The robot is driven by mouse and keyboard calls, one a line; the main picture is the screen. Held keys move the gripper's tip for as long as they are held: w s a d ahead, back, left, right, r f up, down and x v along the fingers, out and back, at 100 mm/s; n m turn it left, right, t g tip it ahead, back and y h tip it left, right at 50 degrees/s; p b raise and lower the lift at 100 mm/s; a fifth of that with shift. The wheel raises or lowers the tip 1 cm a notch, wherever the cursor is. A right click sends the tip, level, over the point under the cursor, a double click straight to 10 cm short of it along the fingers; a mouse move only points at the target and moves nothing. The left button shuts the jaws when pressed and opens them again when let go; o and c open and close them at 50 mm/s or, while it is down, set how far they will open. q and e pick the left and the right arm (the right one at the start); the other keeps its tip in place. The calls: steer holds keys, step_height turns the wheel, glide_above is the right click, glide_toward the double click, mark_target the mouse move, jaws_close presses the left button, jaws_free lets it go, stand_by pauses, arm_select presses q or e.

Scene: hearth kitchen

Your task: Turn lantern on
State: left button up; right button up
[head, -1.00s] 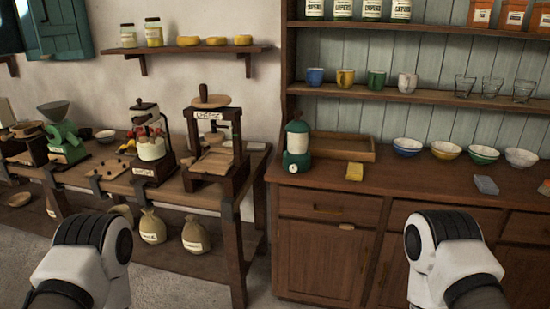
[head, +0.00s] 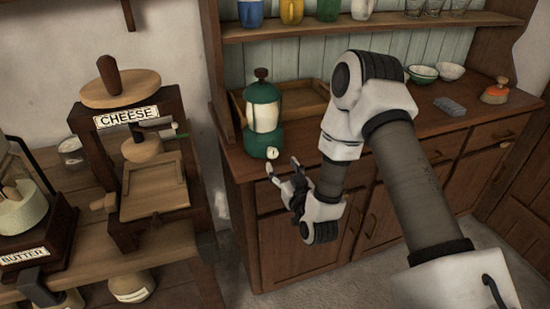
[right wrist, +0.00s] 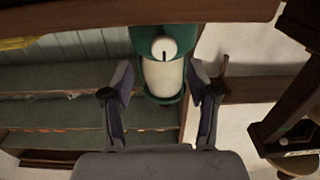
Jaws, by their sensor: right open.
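The lantern (head: 263,115) is green with a cream glass body and a dark top knob. It stands upright on the left end of the wooden sideboard (head: 235,163). A small pale round knob (head: 272,152) is on the front of its base. My right gripper (head: 281,168) is in front of the lantern, just below the knob, open and apparently apart from it. In the right wrist view the lantern (right wrist: 163,78) appears upside down beyond the two open fingers (right wrist: 162,84), its knob (right wrist: 164,48) above the gap between them. My left gripper is not in view.
A wooden tray (head: 302,100) lies behind the lantern. Bowls (head: 450,71), a grey block (head: 449,107) and an orange-topped object (head: 496,92) are farther right. A cheese press (head: 150,160) stands on the bench at left, with a gap before the sideboard.

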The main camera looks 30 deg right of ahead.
mark_target(273, 155)
steer(key=x, duration=0.4)
steer(key=shift+w+a, duration=0.2)
steer(key=shift+w, duration=0.4)
steer(key=shift+s+d, duration=0.1)
steer(key=c, duration=0.4)
jaws_close()
